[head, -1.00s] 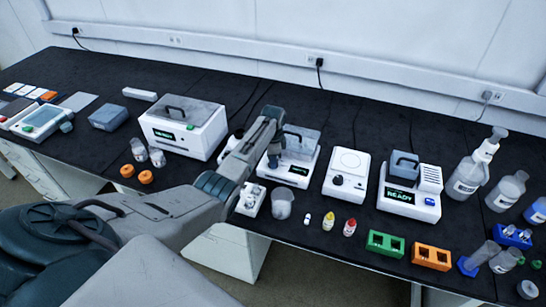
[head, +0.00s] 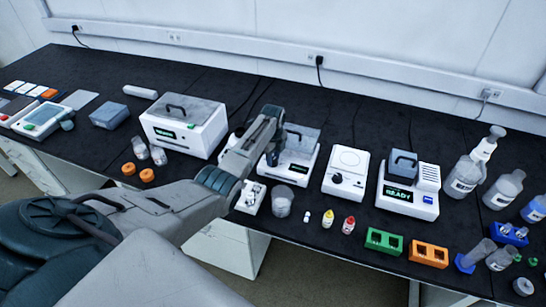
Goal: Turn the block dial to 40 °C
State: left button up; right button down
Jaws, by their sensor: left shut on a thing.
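A white block unit (head: 300,172) with a translucent lid and a dark display on its front stands at mid-bench in the head view. My left gripper (head: 272,157) points down at the left part of its front. It is shut on what appears to be the block dial, which the fingers hide. The dial's pointer and scale cannot be seen, and the display's digits are too small to read. My right gripper is not in view.
A white unit with a round plate and dark knob (head: 337,178) stands to the right, then a unit reading READY (head: 407,199). A large lidded box (head: 186,130) stands to the left. A clear beaker (head: 282,201) and small capped vials stand in front.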

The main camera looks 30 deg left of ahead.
pick_arm(q)
jog(key=shift+w+r+m, duration=0.1)
jog(key=shift+w+m, duration=0.05)
jog(key=shift+m, duration=0.15)
jog(key=o, duration=1)
jog(key=shift+c, duration=0.2)
jog(key=shift+r, duration=0.1)
notch_tip(320, 180, up, 11)
jog(key=b, duration=0.2)
jog(key=shift+f, duration=0.2)
